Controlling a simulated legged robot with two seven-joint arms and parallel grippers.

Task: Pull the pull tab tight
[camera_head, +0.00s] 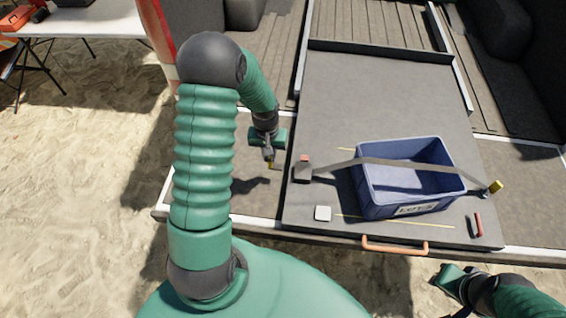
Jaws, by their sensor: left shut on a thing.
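A grey strap (390,164) runs across the top of a blue bin (407,210) on the grey sliding board. Its left end meets a buckle with a red top (303,168); its right end meets an anchor with a yellow piece (496,186). My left gripper (269,157) points down just left of the buckle. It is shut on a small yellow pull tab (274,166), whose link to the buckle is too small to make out. My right gripper (448,281) is low at the bottom right, away from the board; its fingers are unclear.
The board (370,88) has an orange handle (395,246) at its front edge. A small white block (323,213) and a red and black item (478,225) lie near that edge. A white table (95,20) stands at the far left on sand.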

